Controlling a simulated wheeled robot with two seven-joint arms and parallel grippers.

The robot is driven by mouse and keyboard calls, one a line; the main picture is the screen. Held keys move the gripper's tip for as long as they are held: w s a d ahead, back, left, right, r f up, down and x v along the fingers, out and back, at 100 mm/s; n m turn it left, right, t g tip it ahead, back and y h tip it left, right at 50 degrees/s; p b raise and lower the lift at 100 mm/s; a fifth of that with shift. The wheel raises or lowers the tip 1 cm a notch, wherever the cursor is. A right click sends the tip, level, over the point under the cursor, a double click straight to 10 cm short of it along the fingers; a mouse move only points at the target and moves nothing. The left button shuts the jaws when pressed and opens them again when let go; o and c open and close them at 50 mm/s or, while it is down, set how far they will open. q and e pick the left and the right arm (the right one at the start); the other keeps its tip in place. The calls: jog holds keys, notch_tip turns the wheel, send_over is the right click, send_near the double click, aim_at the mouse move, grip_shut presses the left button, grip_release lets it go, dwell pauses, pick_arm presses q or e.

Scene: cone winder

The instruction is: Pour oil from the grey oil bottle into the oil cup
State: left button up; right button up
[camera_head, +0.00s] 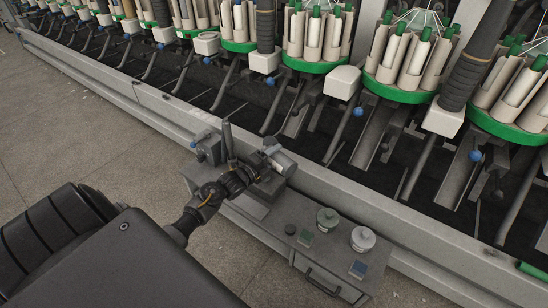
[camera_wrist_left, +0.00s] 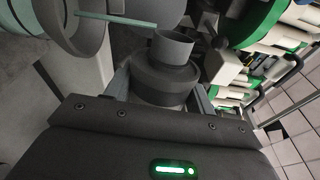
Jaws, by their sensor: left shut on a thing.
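My left gripper (camera_head: 236,178) reaches in over the small grey machine box beside the winder. It is shut on the grey oil bottle, whose dark grey body (camera_wrist_left: 165,82) shows between the fingers in the left wrist view. In the head view a thin dark tapered piece (camera_head: 227,140), which looks like its spout, points up. A grey cylinder (camera_head: 282,161) lies just right of the gripper. I cannot make out the oil cup for certain, nor any oil level. My right gripper is out of view.
Green-based cone stands (camera_head: 398,88) line the winder. The floor at left is clear.

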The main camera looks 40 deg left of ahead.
aim_at(279, 154)
pick_arm(q)
jog(key=m, duration=0.2)
jog(key=r+m, duration=0.1)
jog(key=m, duration=0.1)
jog(key=r+m+p, duration=0.1)
jog(key=m, duration=0.2)
jog(key=d+r+m+p, duration=0.1)
jog(key=r+m, duration=0.1)
jog(key=m, duration=0.1)
jog(key=d+r+m, duration=0.1)
jog(key=m, duration=0.2)
jog(key=shift+s+d+r+p, duration=0.15)
jog(key=shift+r+p, duration=0.05)
jog(key=shift+p, duration=0.2)
jog(key=m, duration=0.3)
jog(key=shift+s+d+r+p, duration=0.1)
jog(key=shift+d+r+p, duration=0.25)
jog(key=shift+p, duration=0.05)
